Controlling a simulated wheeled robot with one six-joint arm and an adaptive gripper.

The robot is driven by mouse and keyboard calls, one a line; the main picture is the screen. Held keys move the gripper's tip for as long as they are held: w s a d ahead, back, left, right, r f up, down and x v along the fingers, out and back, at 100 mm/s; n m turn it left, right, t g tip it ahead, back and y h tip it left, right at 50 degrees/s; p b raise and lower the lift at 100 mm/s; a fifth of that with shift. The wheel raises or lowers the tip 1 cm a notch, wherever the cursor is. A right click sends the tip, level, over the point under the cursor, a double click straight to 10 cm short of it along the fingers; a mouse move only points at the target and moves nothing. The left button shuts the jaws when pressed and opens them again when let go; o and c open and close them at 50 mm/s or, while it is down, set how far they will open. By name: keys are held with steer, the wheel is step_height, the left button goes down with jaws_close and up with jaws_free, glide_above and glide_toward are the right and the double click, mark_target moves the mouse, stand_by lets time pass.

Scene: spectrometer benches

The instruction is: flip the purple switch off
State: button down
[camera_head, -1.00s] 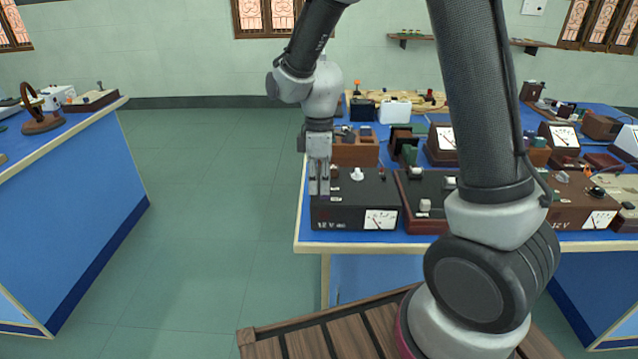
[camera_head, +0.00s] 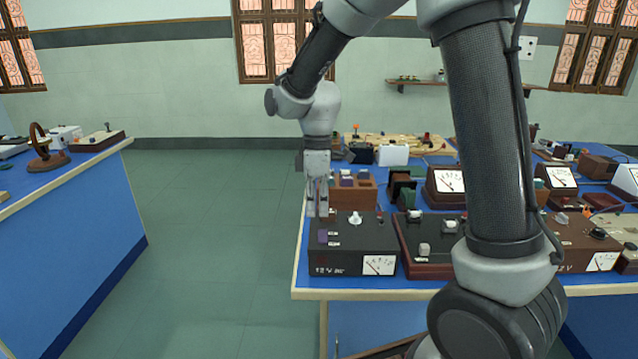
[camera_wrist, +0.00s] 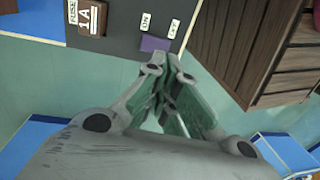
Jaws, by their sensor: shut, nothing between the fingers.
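In the wrist view the purple switch (camera_wrist: 154,44) lies beside the printed labels ON and OFF, just beyond my fingertips. My gripper (camera_head: 317,213) points down by the box's back left edge, shut and empty. It also shows in the wrist view (camera_wrist: 168,62). I cannot tell whether a fingertip touches the switch. The switch's tilt is too small to read.
A white knob (camera_head: 355,218) stands on the box, and a brown fuse block (camera_wrist: 86,15) shows in the wrist view. A dark red instrument (camera_head: 430,271) stands close at the right. Other instruments crowd the bench behind. The floor to the left is clear.

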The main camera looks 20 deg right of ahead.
step_height(320, 180, up, 8)
steer(key=shift+s+a, duration=0.2)
steer(key=shift+s, duration=0.15)
steer(key=shift+r, duration=0.1)
steer(key=s+d+r+m+t, duration=0.2)
steer(key=s+d+m+t, duration=0.1)
steer(key=s+d+m, duration=0.4)
steer(key=s+d+r+m+t, duration=0.3)
steer(key=s+d+m, duration=0.4)
steer(key=s+d, duration=0.3)
steer(key=shift+s+d+r+h, duration=0.2)
steer(key=shift+s+h, duration=0.1)
steer(key=shift+s, duration=1.1)
